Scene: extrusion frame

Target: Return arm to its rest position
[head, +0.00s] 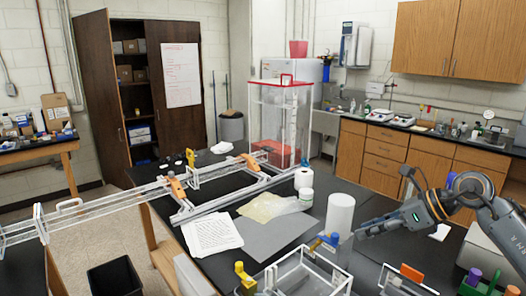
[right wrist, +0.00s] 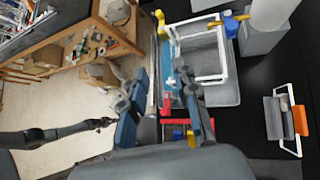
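My right arm (head: 470,195) comes in from the right in the head view. Its gripper (head: 368,229) is above the black bench, right of a white cylinder. In the right wrist view the fingers of my right gripper (right wrist: 164,112) stand apart with no held object visible between them. A dark arm, apparently my left, reaches in from the left edge of that view and ends in a small gripper (right wrist: 104,123); its opening is too small to tell. The extrusion frame (head: 100,205), pale rails with orange brackets, lies across the left and middle of the bench in the head view.
The white cylinder (head: 340,213), a small rack (head: 484,284) and an orange-tabbed holder (head: 411,273) are nearby. A black bin (head: 115,277) is on the floor.

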